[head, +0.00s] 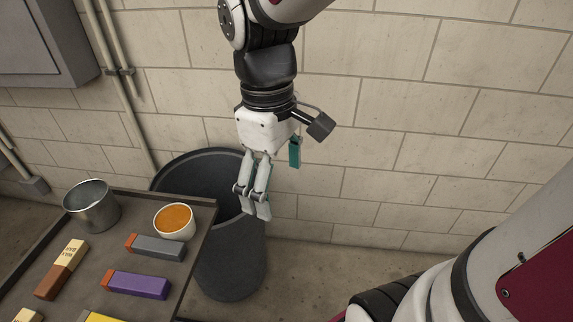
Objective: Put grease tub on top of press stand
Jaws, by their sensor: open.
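A small white tub with orange contents (174,222), which looks like the grease tub, stands upright on a dark tray-topped table (207,213) at the left, near its back right corner. My gripper (257,209) hangs pointing down, to the right of the tub and apart from it. It is open and holds nothing, with its fingers in front of the rim of a dark bin. I cannot make out anything that is surely the press stand.
A metal cup (92,208) stands left of the tub. A grey block (156,247), a purple block (138,285) and a brown and cream bar (61,269) lie in front. The tall dark bin (230,265) stands behind the table, near the brick wall (400,130).

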